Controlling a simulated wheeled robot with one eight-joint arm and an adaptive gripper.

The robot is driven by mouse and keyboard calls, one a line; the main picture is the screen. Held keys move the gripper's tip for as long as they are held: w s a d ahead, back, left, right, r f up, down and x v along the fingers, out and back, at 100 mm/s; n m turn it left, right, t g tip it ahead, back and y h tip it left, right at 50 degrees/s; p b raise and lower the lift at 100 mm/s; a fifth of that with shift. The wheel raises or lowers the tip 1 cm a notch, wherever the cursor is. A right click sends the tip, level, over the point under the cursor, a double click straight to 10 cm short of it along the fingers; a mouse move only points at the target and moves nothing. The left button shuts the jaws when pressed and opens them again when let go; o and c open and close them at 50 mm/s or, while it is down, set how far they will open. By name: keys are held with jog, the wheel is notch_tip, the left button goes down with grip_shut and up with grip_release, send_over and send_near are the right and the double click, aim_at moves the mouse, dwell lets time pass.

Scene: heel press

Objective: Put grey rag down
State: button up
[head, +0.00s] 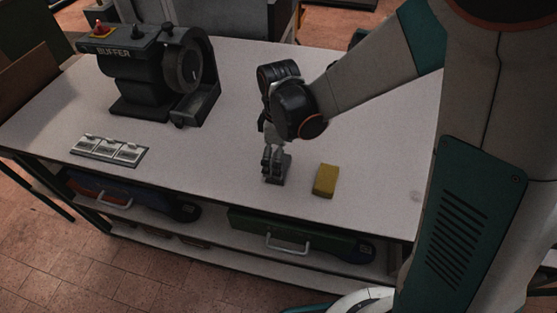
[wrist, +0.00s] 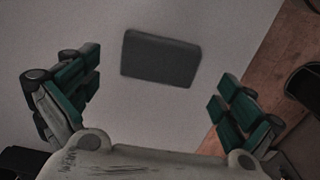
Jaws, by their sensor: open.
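The grey rag (wrist: 161,59) is a dark, flat rectangular piece on the pale bench top (head: 225,120). In the wrist view it lies ahead of my gripper (wrist: 153,85), between the lines of the two spread fingers, with clear gaps on both sides. The fingers are open and do not touch it in that view. In the head view my gripper (head: 271,163) points down near the bench's front edge. The rag (head: 284,168) shows there as a dark patch beside and below the fingers, partly hidden by them.
A yellow block (head: 325,180) lies just right of my gripper. A black buffer machine (head: 140,75) stands at the back left. Cases (head: 300,236) sit on the shelf below.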

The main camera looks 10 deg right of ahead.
notch_tip(320, 180, up, 8)
jog(key=p, duration=0.1)
jog(key=shift+r+p, duration=0.2)
jog(key=shift+p, duration=0.15)
